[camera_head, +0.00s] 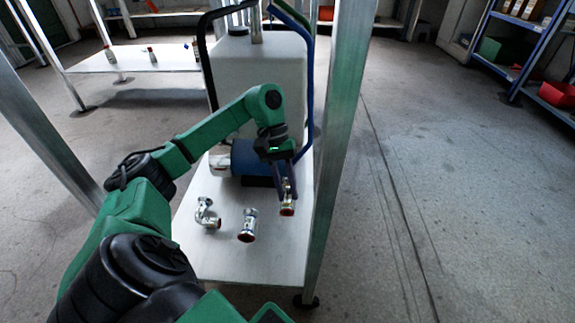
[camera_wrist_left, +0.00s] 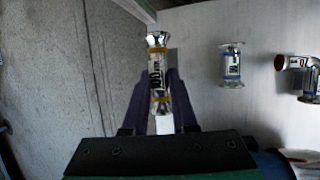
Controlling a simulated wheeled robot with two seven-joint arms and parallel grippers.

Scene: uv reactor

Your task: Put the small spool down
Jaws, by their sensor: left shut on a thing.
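My left gripper (camera_head: 287,192) is shut on the small spool (camera_head: 287,207), a short metal pipe piece with a reddish end. In the left wrist view the small spool (camera_wrist_left: 158,75) sits between the dark fingers of the gripper (camera_wrist_left: 160,92), with yellow bands and a printed label. My right gripper is out of view.
A second flanged spool (camera_head: 248,225) stands on the shelf to the left of the held one, and an elbow pipe (camera_head: 207,213) lies further left. A blue cylinder (camera_head: 243,158) is behind. A metal post (camera_head: 338,130) rises at the right edge. The shelf's front is bare.

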